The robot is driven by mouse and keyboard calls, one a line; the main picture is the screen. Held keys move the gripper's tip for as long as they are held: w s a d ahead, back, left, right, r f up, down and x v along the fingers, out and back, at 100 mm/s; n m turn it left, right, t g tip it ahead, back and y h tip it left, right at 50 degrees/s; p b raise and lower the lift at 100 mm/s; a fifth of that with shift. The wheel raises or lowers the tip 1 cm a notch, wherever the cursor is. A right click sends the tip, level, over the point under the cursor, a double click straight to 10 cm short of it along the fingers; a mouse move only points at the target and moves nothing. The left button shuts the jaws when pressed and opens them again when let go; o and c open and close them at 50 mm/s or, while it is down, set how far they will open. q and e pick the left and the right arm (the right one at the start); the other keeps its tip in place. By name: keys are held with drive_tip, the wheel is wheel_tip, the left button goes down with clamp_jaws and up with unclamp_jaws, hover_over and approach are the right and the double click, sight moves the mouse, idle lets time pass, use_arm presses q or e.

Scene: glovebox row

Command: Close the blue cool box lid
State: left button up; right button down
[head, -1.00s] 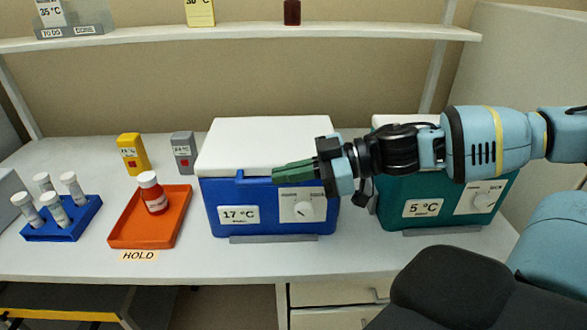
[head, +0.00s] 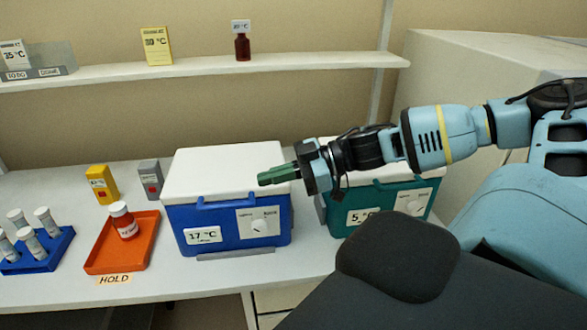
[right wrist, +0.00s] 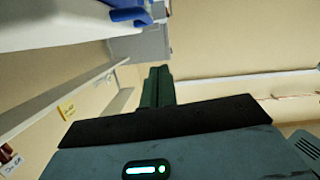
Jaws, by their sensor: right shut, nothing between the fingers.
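The blue cool box (head: 225,225) stands on the bench in the head view, with a 17 °C label and a dial on its front. Its white lid (head: 222,165) lies flat over the top and looks shut. My right gripper (head: 278,176) is shut and empty. In the head view its green fingers overlap the lid's front right corner; I cannot tell whether they touch it. The fingers also show in the right wrist view (right wrist: 158,86). A blue piece, seemingly part of the box, is at the top of that view (right wrist: 128,14). My left gripper is not in view.
A teal cool box (head: 375,205) stands to the right, partly behind my right arm. An orange tray (head: 100,258) with a red bottle (head: 124,221) and a blue tube rack (head: 55,250) are to the left. A shelf (head: 200,68) runs above.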

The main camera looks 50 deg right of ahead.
drive_tip(key=shift+v, duration=1.7)
drive_tip(key=a+f+m+t+h, duration=0.1)
drive_tip(key=a+f+m+t, duration=0.1)
drive_tip(key=a+f, duration=0.75)
drive_tip(key=a+f+m+t+h, duration=0.1)
drive_tip(key=a+f, duration=0.3)
drive_tip(key=f, duration=1.1)
drive_tip(key=s+a+f+m+g+h, duration=0.3)
drive_tip(key=s+f+m+h, duration=0.3)
drive_tip(key=s+f, duration=1.1)
drive_tip(key=shift+s+a+f+h, duration=0.15)
drive_tip(key=shift+a+f+h, duration=0.2)
drive_tip(key=shift+f+h, duration=0.5)
drive_tip(key=shift+r, duration=0.2)
